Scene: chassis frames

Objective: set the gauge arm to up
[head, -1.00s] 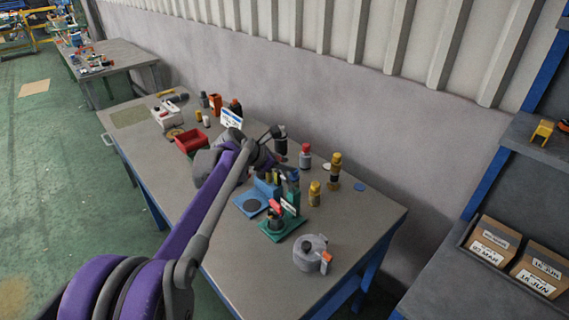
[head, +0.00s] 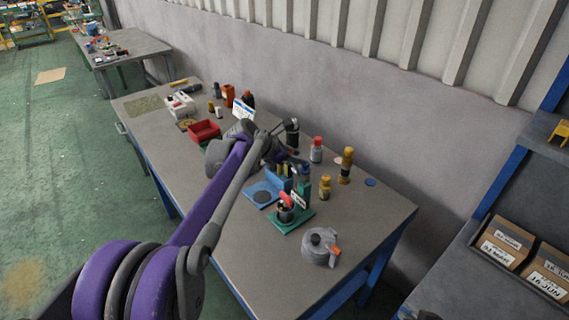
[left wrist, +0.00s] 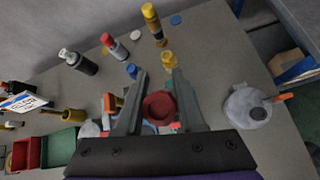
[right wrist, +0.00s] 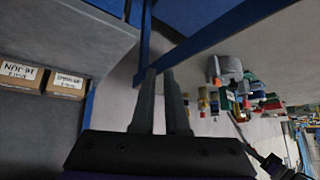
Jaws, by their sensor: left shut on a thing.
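The gauge stands on a green base (head: 292,222) with a green upright (head: 305,188) near the table's front right. Its red arm part (head: 286,199) leans by a small white label. In the left wrist view a round red end (left wrist: 158,105) lies between the fingers of my left gripper (left wrist: 159,78), which is shut on it; I take it for the gauge arm. The gripper hides most of the gauge there.
A blue fixture (head: 262,192) stands close behind the gauge. A grey round pot (head: 320,247) with an orange tab is in front of it. Several bottles, including a yellow one (head: 325,187), stand behind. A red bin (head: 204,131) is further left. The table's front right corner is clear.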

